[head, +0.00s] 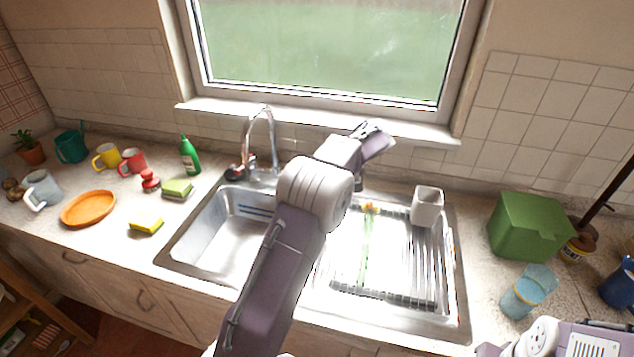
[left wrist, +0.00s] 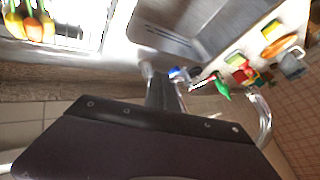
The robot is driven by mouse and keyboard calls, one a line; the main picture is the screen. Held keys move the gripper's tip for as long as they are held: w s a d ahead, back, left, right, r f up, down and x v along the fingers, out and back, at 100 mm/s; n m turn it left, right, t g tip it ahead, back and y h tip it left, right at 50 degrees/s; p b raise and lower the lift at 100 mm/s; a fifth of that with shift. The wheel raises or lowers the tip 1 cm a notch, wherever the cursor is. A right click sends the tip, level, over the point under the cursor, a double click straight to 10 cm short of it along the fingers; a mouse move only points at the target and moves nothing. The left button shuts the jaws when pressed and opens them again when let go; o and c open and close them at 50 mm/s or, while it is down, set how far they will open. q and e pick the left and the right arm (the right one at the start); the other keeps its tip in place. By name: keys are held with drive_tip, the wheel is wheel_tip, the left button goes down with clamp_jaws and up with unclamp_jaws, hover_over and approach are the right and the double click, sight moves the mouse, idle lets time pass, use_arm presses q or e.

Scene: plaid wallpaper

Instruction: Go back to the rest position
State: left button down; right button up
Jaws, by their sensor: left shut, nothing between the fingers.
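My left arm reaches up from the bottom of the head view across the middle of the sink. Its left gripper (head: 372,135) is in front of the window sill above the drying rack. In the left wrist view its fingers (left wrist: 167,88) are shut with nothing between them. Only part of my right arm (head: 560,342) shows at the bottom right corner; its gripper is outside the picture.
The tap (head: 262,125), green bottle (head: 189,155) and grey cup (head: 427,206) stand near the left arm. Mugs, sponges and an orange plate (head: 89,209) are on the left counter.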

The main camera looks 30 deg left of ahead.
use_arm(q)
drive_tip(key=s+d+r+h, duration=0.1)
drive_tip(key=s+d+r, duration=0.2)
drive_tip(key=s+r, duration=0.15)
drive_tip(key=s+d+f+m+h, duration=0.1)
drive_tip(key=s+d+f, duration=0.3)
drive_tip(key=s, duration=0.4)
drive_tip(key=s+d+f+m+g+h, duration=0.1)
drive_tip(key=s+d+f+h, duration=0.2)
drive_tip(key=s+f, duration=0.3)
drive_tip(key=s+d+f+m+g+h, duration=0.1)
drive_tip(key=s+d+f, duration=0.4)
drive_tip(key=s, duration=0.6)
drive_tip(key=shift+s+f+m+h, duration=0.15)
drive_tip(key=shift+f+m+h, duration=0.45)
drive_tip(key=shift+h, duration=0.2)
drive_tip(key=shift+w+d+m+t, duration=0.2)
drive_tip(key=shift+w+m+t, duration=0.2)
drive_tip(key=shift+w, duration=0.2)
drive_tip(key=shift+w+m, duration=0.25)
drive_tip(key=shift+m, duration=0.05)
use_arm(e)
drive_tip(key=shift+w+d+f, duration=0.15)
drive_tip(key=shift+d, duration=0.2)
use_arm(q)
drive_tip(key=shift+s, duration=0.1)
